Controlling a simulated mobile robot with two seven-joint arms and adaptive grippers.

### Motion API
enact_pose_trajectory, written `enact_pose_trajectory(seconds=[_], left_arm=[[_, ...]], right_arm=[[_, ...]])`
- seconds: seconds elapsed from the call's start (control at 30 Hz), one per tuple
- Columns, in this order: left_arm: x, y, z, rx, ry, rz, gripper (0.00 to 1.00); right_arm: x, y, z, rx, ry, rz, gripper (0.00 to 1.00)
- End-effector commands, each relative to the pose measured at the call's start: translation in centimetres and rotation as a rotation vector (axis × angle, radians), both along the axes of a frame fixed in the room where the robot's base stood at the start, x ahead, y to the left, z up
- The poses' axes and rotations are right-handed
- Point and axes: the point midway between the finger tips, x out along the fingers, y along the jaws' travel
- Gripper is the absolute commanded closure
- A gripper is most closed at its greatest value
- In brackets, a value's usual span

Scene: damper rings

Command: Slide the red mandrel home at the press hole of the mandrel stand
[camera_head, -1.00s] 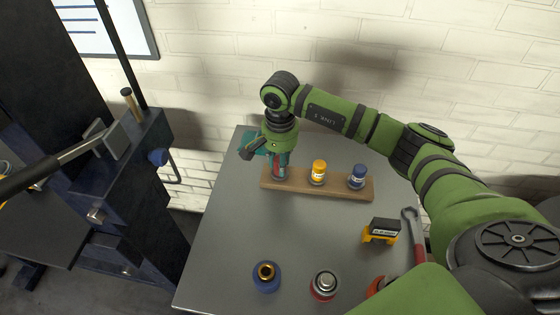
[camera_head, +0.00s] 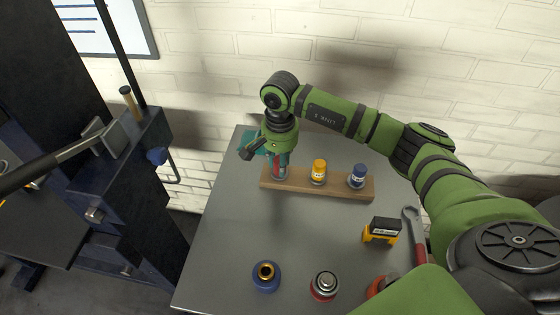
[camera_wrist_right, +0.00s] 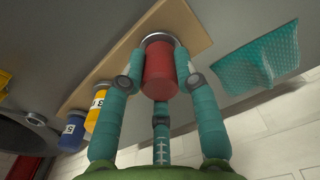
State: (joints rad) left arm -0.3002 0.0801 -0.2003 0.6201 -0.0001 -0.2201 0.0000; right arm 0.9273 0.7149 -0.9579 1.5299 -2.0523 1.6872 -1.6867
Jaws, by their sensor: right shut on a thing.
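The red mandrel (camera_wrist_right: 160,72) is a red cylinder held between the teal fingers of my right gripper (camera_head: 279,170) over the left end of the wooden mandrel stand (camera_head: 323,189). In the right wrist view, the silver-rimmed end of the mandrel meets the face of the stand (camera_wrist_right: 185,27). I cannot tell how deep it sits, and the hole under it is hidden. In the head view the fingers cover most of the mandrel (camera_head: 277,167). My left gripper is not in view.
A yellow mandrel (camera_head: 319,171) and a blue mandrel (camera_head: 357,176) stand further right on the same stand. A teal cloth (camera_head: 252,138) lies behind the gripper. Blue (camera_head: 265,279) and red (camera_head: 324,286) round parts, a yellow-black device (camera_head: 382,231) and a wrench (camera_head: 414,235) lie nearer. The left-middle tabletop is clear.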

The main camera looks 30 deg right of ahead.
Motion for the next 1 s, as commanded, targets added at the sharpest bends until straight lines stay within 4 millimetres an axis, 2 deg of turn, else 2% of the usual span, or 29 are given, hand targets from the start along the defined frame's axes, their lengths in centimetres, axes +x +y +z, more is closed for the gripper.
enact_pose_trajectory(seconds=[0.03, 0.07, 0.1, 0.13, 0.43, 0.57, 0.67, 1.0], left_arm=[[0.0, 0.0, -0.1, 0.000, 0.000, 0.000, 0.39], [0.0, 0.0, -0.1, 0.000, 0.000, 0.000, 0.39], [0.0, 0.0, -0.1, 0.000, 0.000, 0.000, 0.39], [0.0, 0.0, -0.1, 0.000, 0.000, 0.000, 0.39], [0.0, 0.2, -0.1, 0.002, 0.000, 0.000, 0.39], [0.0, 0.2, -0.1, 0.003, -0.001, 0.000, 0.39], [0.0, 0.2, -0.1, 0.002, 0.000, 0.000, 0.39], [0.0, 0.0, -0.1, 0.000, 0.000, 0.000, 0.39]], right_arm=[[0.0, 0.0, -0.2, 0.001, 0.001, 0.001, 1.00], [0.0, 0.0, -0.2, 0.001, 0.001, 0.001, 0.65], [0.0, 0.0, -0.1, 0.000, 0.001, 0.001, 0.49], [0.0, 0.0, -0.1, 0.000, 0.001, 0.001, 0.41], [-0.1, 0.0, -0.3, -0.001, 0.005, 0.001, 0.41], [0.0, 0.0, 0.5, -0.001, 0.001, 0.001, 0.41], [0.0, 0.0, 2.0, -0.001, -0.001, 0.001, 0.41], [0.1, 0.0, 9.1, -0.001, -0.002, 0.000, 0.41]])
